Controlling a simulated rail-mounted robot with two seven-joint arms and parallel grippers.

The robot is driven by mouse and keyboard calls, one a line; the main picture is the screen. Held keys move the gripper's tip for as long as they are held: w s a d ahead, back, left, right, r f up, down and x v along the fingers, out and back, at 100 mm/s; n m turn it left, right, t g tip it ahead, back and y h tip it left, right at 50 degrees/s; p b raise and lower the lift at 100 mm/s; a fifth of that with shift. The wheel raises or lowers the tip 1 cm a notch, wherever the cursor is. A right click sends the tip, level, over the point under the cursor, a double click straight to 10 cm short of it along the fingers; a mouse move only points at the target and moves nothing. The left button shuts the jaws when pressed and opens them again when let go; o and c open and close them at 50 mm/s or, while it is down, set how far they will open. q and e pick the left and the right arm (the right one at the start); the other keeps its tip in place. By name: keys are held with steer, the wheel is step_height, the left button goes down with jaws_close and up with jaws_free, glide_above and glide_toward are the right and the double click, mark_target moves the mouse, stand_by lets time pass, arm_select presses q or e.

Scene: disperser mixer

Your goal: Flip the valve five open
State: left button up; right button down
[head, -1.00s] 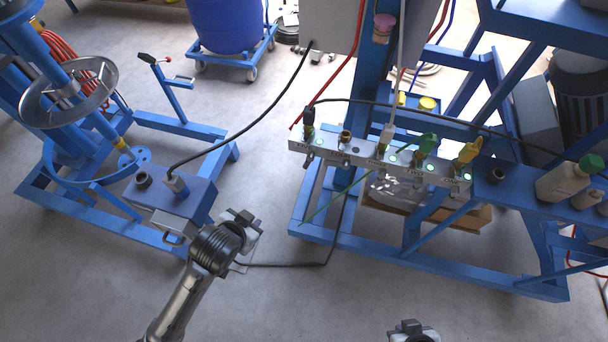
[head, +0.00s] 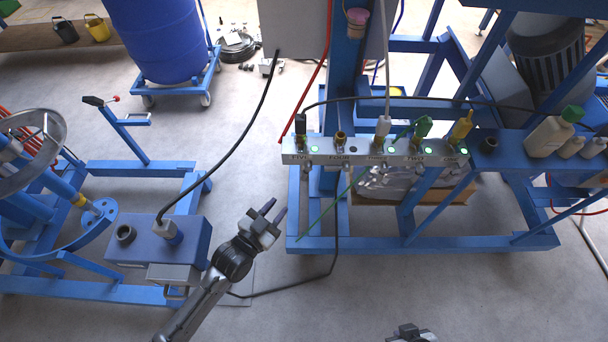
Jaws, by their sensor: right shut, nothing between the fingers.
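Valve five sits at the left end of the grey valve bar (head: 345,159), by the label FIVE. A black hose connector (head: 301,126) rises above it. Its small metal lever (head: 307,172) hangs below the bar; its exact angle is too small to tell. A green light (head: 315,149) shows beside it. My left gripper (head: 272,207) is open and empty, with its two fingers apart, below and left of valve five and not touching it. My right gripper (head: 410,333) shows only in part at the bottom edge, far from the bar.
Further valves run right along the bar, with a white connector (head: 383,127), a green one (head: 423,127) and a yellow one (head: 462,128). A black cable (head: 245,137) hangs left of the bar. A blue box (head: 190,240) on a frame stands left of my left arm. Open floor lies between.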

mark_target(303, 178)
arm_select(q)
steer(key=b+x, duration=0.2)
steer(key=x, duration=1)
steer(key=shift+w+d, duration=0.25)
steer(key=shift+w, duration=0.05)
steer(key=shift+f, duration=0.1)
jaws_close()
